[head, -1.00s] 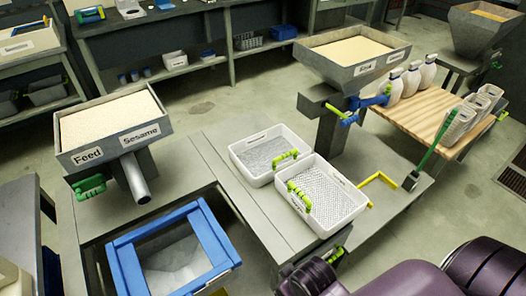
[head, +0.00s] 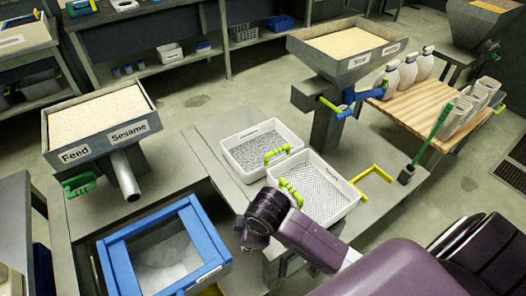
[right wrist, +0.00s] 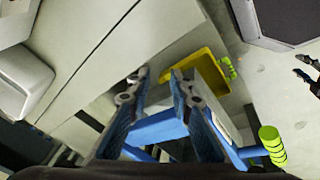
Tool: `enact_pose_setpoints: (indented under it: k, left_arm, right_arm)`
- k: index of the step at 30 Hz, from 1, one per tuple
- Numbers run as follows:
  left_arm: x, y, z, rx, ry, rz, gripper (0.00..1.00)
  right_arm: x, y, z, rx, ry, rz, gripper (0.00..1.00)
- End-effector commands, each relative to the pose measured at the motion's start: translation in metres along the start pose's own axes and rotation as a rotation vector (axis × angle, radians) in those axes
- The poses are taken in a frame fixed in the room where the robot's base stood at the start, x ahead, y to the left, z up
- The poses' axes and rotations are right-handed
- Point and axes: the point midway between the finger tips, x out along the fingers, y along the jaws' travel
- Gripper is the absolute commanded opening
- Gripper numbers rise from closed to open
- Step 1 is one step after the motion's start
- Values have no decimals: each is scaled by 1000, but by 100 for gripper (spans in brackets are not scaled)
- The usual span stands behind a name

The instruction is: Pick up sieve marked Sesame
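Two white mesh sieves with green handles sit side by side on the grey bench in the head view: a rear one (head: 236,163) and a front one (head: 335,212). Each has a small rim label, too small to read, so I cannot tell which says Sesame. My right arm's dark wrist is in front of the front sieve, overlapping its near left corner in the picture. My right gripper (right wrist: 160,74) shows in the right wrist view with its blue fingers apart and nothing between them. My left gripper is not in view.
A hopper (head: 102,155) labelled Feed and Sesame stands left, with a blue-framed box (head: 118,272) below. Another hopper (head: 317,58) stands behind the sieves. A yellow bracket (head: 380,172) and green brush (head: 430,140) are right of them. A yellow part (right wrist: 207,68) lies beyond my right fingers.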

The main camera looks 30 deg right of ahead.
Motion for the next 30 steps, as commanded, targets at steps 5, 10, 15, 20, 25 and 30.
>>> enact_pose_setpoints:
  k: [5, 10, 15, 20, 25, 30]
  left_arm:
    - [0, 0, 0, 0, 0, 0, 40]
    - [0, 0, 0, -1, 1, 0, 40]
    - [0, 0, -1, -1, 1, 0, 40]
    - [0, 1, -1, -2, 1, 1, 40]
    - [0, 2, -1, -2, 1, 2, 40]
    - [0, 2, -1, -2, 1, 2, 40]
  right_arm:
    - [2, 53, -17, -244, -70, 32, 20]
    - [-6, 114, -21, -446, -170, 57, 20]
    - [-29, 185, -14, -603, -294, 74, 20]
    - [-57, 241, -2, -689, -391, 73, 20]
    - [-76, 270, 7, -725, -443, 65, 20]
    - [-71, 277, 13, -732, -454, 59, 20]
